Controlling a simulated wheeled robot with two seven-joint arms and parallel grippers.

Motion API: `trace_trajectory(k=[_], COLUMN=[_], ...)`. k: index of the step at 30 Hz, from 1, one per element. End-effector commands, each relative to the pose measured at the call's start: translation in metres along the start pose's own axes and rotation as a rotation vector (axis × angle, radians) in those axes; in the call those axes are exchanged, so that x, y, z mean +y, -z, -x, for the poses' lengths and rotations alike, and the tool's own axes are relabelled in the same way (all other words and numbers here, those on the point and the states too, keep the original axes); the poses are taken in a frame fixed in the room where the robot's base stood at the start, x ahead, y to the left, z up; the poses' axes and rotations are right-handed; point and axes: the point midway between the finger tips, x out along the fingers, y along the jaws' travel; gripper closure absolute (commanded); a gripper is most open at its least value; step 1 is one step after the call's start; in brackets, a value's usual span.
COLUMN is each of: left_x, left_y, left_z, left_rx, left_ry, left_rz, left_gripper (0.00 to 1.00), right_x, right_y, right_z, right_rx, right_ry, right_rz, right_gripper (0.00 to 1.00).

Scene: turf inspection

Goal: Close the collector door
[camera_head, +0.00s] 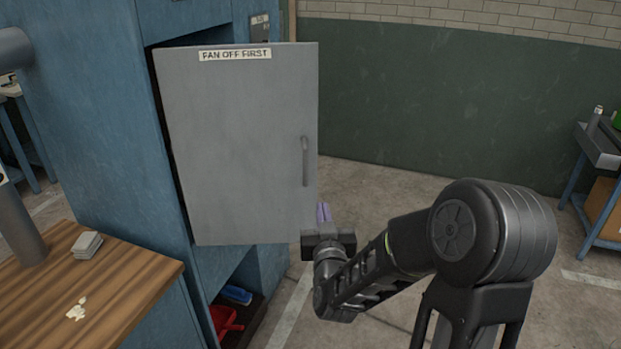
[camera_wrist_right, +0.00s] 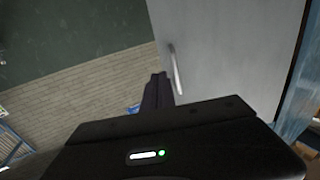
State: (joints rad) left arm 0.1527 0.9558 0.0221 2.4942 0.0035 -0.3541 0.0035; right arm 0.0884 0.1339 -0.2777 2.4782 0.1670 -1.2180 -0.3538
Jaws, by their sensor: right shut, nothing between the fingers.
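The grey collector door (camera_head: 235,140) stands ajar on the blue collector cabinet (camera_head: 95,110), hinged on its left, with a dark gap along its left and top edges. It bears a label reading "FAN OFF FIRST" and a vertical handle (camera_head: 305,161) near its right edge. My right gripper (camera_head: 324,213) is shut and empty, just right of the door's lower right corner. In the right wrist view the door (camera_wrist_right: 235,50) and its handle (camera_wrist_right: 175,68) show beyond the shut fingers (camera_wrist_right: 157,92). I cannot tell whether the fingers touch the door. My left gripper is not in view.
A wooden bench (camera_head: 95,285) with a stack of grey pads (camera_head: 87,245) stands at the lower left. An open lower compartment holds a red scoop (camera_head: 224,320) and a blue item (camera_head: 237,295). A side table (camera_head: 600,150) stands far right. Concrete floor behind my arm is clear.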

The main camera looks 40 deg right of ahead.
Motion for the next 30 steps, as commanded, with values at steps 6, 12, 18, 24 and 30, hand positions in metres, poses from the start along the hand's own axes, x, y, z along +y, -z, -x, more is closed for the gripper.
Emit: trace_trajectory(k=[6,12,18,24,30], left_x=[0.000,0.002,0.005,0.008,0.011], left_y=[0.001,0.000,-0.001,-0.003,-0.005], left_z=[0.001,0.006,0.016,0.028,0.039], left_rx=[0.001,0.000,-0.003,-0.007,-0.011], left_ry=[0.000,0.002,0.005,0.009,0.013], left_rz=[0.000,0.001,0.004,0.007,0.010], left_gripper=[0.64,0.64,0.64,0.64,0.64], right_x=[-0.001,-0.001,-0.001,-0.001,-0.001], right_y=[0.000,0.001,0.002,0.002,0.002], right_z=[-0.003,-0.020,-0.055,-0.096,-0.127], right_rx=[-0.002,-0.002,-0.002,-0.003,-0.003], right_ry=[0.002,0.002,0.002,0.002,0.002], right_rz=[-0.001,0.000,0.001,0.001,0.000], right_gripper=[1.00,1.00,1.00,1.00,1.00])
